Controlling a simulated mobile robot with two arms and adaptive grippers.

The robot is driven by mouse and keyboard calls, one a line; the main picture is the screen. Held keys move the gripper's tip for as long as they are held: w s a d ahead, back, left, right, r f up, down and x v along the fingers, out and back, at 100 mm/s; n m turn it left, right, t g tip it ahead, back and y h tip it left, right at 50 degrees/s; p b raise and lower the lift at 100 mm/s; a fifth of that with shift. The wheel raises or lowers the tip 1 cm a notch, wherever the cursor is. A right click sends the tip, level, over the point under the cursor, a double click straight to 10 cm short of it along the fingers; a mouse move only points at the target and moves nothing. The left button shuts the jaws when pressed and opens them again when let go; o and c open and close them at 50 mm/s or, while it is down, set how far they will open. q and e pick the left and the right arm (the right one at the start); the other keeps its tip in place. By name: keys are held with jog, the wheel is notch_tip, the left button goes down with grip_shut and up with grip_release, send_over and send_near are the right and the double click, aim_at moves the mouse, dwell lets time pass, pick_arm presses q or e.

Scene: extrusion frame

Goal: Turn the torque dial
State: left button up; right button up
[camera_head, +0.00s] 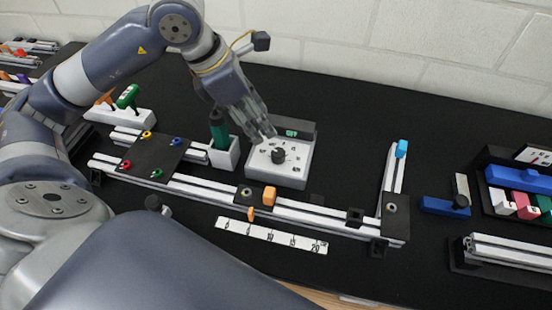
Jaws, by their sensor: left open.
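The torque dial is a black knob (278,156) on a white square base (285,177) with dark marks around the knob. A small green display (291,133) shows at the back of the base. My left gripper (266,136) comes down from the upper left, with its fingertips just above and left of the knob. Its fingers look apart and hold nothing. I cannot tell whether a fingertip touches the dial base. My right gripper is not in view.
A green-handled driver (218,132) stands in a white holder (225,155) just left of the dial. An aluminium extrusion frame (320,217) and a numbered ruler (271,236) lie in front. Blue parts and bins (520,180) are at the right. The black table behind the dial is clear.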

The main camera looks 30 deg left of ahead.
aim_at(277, 153)
pick_arm(q)
jog(key=x, duration=0.8)
jog(key=p+x, duration=0.1)
jog(key=x, duration=0.3)
jog(key=shift+s+a+f, duration=0.2)
jog(key=shift+s+f, duration=0.1)
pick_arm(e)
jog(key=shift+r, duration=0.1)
pick_arm(q)
jog(key=c, duration=1.1)
